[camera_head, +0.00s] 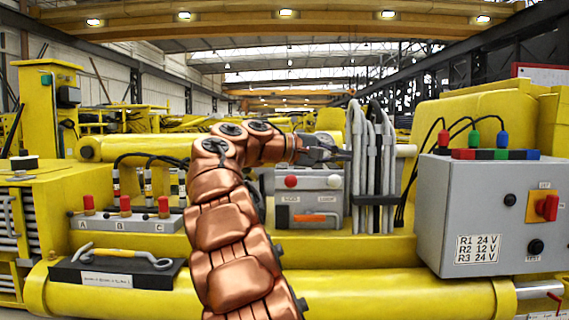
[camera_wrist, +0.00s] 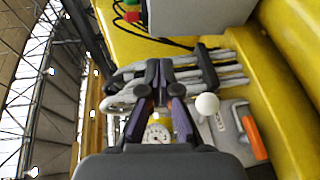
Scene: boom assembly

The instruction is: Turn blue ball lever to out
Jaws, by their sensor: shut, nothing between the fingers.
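No blue ball lever shows in either view; my arm covers the area left of the grey lever box. That box (camera_head: 310,202) carries a red ball lever (camera_head: 291,181) and a white ball lever (camera_head: 334,181), with small labels below them. The white ball (camera_wrist: 207,104) also shows in the wrist view, right of my gripper. My gripper (camera_head: 338,153) is above the box's right end, beside the grey hoses. In the wrist view my gripper (camera_wrist: 159,72) has its fingertips together, with nothing held, in front of the hoses.
Grey hoses (camera_head: 372,155) stand close at the right. A grey control cabinet (camera_head: 478,215) with a red switch is further right. Left are three red-topped levers marked A, B, C (camera_head: 125,206) and a wrench (camera_head: 125,257) on a black tray. A yellow cylinder (camera_head: 370,290) runs along the front.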

